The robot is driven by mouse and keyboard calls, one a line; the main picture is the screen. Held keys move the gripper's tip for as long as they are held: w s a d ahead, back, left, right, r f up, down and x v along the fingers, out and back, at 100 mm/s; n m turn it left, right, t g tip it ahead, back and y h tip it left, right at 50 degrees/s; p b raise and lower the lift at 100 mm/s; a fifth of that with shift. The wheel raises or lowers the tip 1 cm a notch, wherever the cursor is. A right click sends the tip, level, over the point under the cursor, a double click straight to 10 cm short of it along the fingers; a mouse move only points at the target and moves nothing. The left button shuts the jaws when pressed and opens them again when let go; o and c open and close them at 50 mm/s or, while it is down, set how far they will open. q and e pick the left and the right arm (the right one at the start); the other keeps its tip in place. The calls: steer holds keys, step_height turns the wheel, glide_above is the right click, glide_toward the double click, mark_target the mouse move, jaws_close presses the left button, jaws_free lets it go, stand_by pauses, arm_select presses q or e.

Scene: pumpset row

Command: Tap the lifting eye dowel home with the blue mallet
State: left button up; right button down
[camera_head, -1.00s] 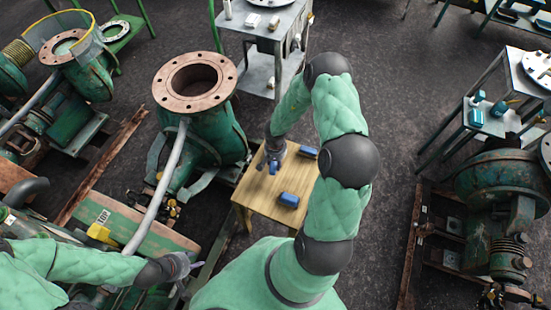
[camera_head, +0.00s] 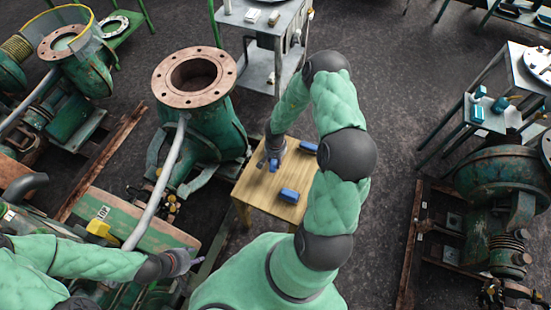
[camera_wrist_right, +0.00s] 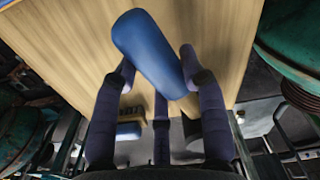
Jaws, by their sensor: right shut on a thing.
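My right gripper (camera_head: 275,152) is over the small wooden table, pointing down. In the right wrist view its dark fingers (camera_wrist_right: 160,95) are shut on a rounded blue piece, which I take to be the blue mallet (camera_wrist_right: 148,48). The piece lies at a slant across the fingers, above the wooden top; its handle cannot be made out. In the head view a bit of the mallet (camera_head: 273,164) shows below the gripper. My left gripper (camera_head: 185,261) is at the lower left, beside the green pump base; its fingers are too small to read. I cannot make out the lifting eye dowel.
The wooden table (camera_head: 262,208) also bears a blue block (camera_head: 289,195) and another blue thing (camera_head: 308,147) close to my right arm. A green pump with a rusty flange (camera_head: 165,88) stands left of it. A grey metal cart (camera_head: 262,70) stands behind. Dark floor lies right.

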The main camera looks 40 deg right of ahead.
steer(key=shift+f, duration=0.35)
steer(key=c, duration=0.6)
jaws_free()
step_height(320, 180, up, 3)
steer(key=p, duration=0.5)
steer(key=shift+r, duration=0.1)
step_height(320, 180, up, 12)
steer(key=shift+s+f, duration=0.1)
steer(key=shift+f, duration=0.05)
stand_by(0.4)
